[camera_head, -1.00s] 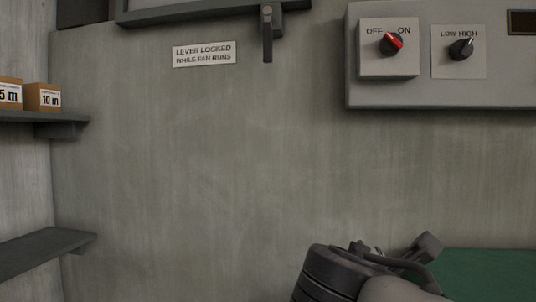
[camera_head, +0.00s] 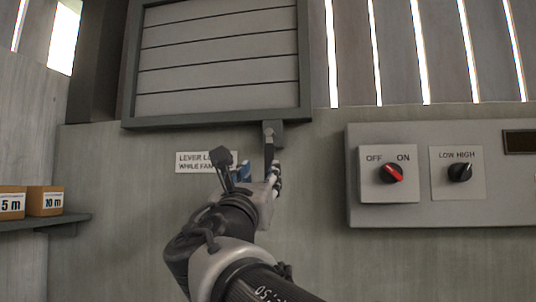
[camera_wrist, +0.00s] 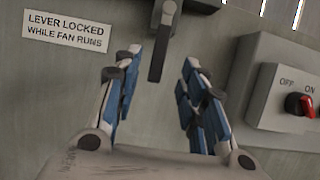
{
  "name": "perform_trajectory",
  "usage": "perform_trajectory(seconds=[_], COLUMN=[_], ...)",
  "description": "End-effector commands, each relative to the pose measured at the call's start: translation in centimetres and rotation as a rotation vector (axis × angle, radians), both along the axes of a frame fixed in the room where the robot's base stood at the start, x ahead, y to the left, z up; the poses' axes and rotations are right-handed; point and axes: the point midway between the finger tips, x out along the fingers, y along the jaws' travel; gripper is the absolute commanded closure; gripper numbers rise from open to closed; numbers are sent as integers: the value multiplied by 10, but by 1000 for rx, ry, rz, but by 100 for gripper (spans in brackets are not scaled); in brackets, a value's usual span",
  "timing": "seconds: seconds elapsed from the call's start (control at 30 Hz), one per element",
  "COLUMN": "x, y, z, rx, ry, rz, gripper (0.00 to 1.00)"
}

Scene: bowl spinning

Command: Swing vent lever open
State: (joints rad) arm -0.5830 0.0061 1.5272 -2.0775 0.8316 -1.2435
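The dark vent lever (camera_head: 268,147) hangs straight down from its mount under the vent's lower frame, at the right. It also shows in the wrist view (camera_wrist: 163,42). The grey vent (camera_head: 218,62) has several horizontal slats lying flat, with only thin dark lines between them. My gripper (camera_head: 250,168) is raised at the lever. In the wrist view my gripper (camera_wrist: 160,62) is open, its blue-padded fingers spread on either side of the lever's lower end, apart from it. I cannot tell how deep the lever sits between them.
A sign (camera_wrist: 66,33) reading "lever locked while fan runs" is left of the lever. A grey control box (camera_head: 440,215) on the right carries an OFF/ON knob (camera_head: 391,173) with a red mark and a LOW/HIGH knob (camera_head: 460,172). Small boxes (camera_head: 46,200) stand on a left shelf.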

Motion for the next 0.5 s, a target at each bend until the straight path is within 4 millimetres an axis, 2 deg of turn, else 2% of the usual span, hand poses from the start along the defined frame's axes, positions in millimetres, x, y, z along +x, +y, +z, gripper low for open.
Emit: perform_trajectory(seconds=[0.03, 0.2, 0.5], x=[12, 46, 90], y=[-3, -10, -18], z=[7, 22, 40], rx=[0, 2, 1], ry=[1, 2, 1], rz=[-4, -3, -1], gripper=[62, 62, 62])
